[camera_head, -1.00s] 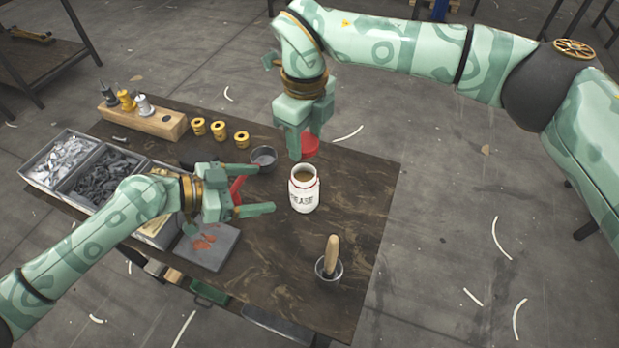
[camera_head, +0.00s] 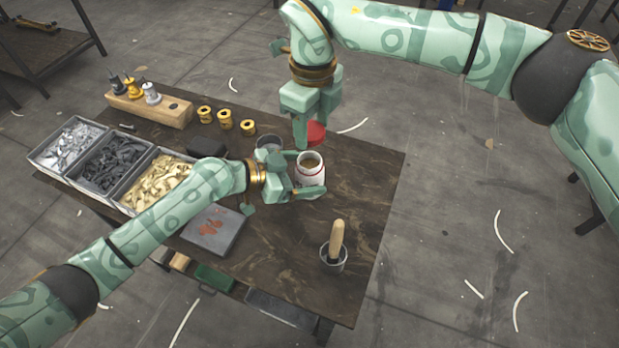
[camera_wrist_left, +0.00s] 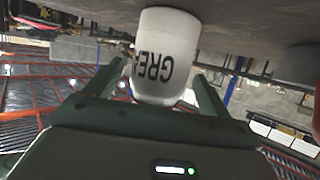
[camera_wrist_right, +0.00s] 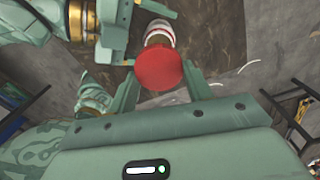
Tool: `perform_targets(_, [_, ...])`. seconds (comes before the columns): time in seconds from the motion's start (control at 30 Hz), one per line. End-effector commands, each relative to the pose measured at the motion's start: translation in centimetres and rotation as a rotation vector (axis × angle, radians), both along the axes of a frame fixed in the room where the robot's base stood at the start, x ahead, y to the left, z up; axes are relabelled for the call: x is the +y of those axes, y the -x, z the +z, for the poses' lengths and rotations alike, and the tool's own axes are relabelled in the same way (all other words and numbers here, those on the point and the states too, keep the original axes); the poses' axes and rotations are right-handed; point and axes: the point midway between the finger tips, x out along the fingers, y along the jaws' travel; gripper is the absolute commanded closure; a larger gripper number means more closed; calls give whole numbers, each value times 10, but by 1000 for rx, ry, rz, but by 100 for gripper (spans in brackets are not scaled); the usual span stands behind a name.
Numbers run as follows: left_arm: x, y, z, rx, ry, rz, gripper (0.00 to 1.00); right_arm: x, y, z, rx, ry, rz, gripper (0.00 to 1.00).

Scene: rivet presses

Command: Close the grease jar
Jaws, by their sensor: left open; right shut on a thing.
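The white grease jar (camera_head: 312,177) stands upright on the dark table, its mouth uncovered and brownish grease visible inside. My left gripper (camera_head: 309,174) is open, with its fingers on either side of the jar. In the left wrist view the jar (camera_wrist_left: 166,60), lettered "GREA", is between the spread fingers; contact is unclear. My right gripper (camera_head: 314,128) is shut on the red lid (camera_head: 316,134) and holds it above the table, behind the jar in the head view. In the right wrist view the lid (camera_wrist_right: 159,69) hides part of the jar (camera_wrist_right: 160,35).
A grey cup (camera_head: 268,143) stands close behind my left gripper. A pot with a wooden-handled tool (camera_head: 336,242) is at the front right. Bins of parts (camera_head: 112,165), gold spools (camera_head: 226,120), a wooden block (camera_head: 150,108) and a stained grey slab (camera_head: 213,230) lie left.

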Motion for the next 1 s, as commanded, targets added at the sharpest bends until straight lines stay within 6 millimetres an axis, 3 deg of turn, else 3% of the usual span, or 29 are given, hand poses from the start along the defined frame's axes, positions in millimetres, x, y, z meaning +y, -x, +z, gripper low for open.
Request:
perform_targets(0.2, [-12, -4, -5, 0, 0, 0, 18, 0, 0, 0, 0, 0, 0, 71])
perform_targets(0.47, [-12, -5, -5, 0, 0, 0, 18, 0, 0, 0, 0, 0, 0, 71])
perform_targets(0.73, [-12, -5, -5, 0, 0, 0, 85, 0, 0, 0, 0, 0, 0, 71])
perform_targets(0.87, [-12, -5, -5, 0, 0, 0, 85, 0, 0, -8, 1, 1, 0, 71])
perform_targets(1.0, [-12, -5, -5, 0, 0, 0, 85, 0, 1, -29, 2, 1, 0, 71])
